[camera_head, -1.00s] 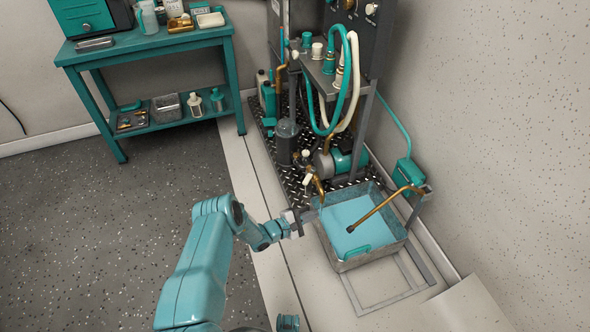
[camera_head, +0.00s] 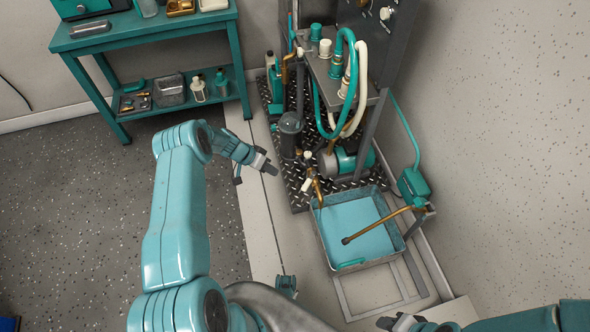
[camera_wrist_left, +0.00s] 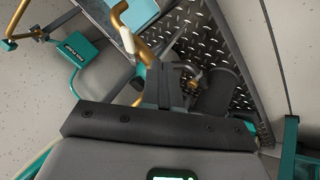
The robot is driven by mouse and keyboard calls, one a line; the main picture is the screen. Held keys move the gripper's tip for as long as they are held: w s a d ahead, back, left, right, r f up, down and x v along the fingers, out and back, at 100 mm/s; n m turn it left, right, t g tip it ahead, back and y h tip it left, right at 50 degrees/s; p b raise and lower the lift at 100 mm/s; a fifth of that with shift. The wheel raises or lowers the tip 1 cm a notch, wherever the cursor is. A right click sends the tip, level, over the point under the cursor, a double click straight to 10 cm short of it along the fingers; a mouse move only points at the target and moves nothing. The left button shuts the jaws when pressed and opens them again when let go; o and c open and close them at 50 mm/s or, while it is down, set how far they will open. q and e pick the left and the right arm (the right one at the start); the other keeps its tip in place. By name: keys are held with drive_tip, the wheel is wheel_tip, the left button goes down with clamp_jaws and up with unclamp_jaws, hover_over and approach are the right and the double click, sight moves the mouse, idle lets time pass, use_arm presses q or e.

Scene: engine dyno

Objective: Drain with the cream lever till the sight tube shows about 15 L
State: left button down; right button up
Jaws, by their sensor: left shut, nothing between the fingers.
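The cream lever (camera_head: 306,184) sits on a brass drain valve (camera_head: 316,188) above the back left corner of a metal tray (camera_head: 328,250) holding pale blue liquid (camera_head: 352,222). My left gripper (camera_head: 272,168) is shut and empty, left of the lever and apart from it. Its shut fingers show in the left wrist view (camera_wrist_left: 164,84), with brass pipework (camera_wrist_left: 128,28) beyond them. My right gripper (camera_head: 395,323) is at the bottom edge, partly cut off; its jaws cannot be made out. I cannot make out a level on a sight tube.
A brass arm (camera_head: 380,224) reaches over the tray from a teal box (camera_head: 413,186) on the right. Teal and cream hoses (camera_head: 361,90) hang above a pump (camera_head: 345,160) on a checker-plate base. A teal bench (camera_head: 150,40) stands back left. Floor left of the tray is clear.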

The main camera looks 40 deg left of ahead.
sight(309, 181)
use_arm(q)
drive_tip(key=w+d+f+b, duration=0.2)
drive_tip(key=w+d+f, duration=0.2)
drive_tip(key=d, duration=0.3)
drive_tip(key=shift+x, duration=0.9)
use_arm(e)
drive_tip(key=shift+s+f, duration=0.1)
drive_tip(key=shift+f, duration=0.7)
use_arm(q)
drive_tip(key=shift+a+f+b, duration=0.1)
drive_tip(key=shift+f+b, duration=0.1)
drive_tip(key=shift+b, duration=0.1)
use_arm(e)
drive_tip(key=shift+f, duration=0.1)
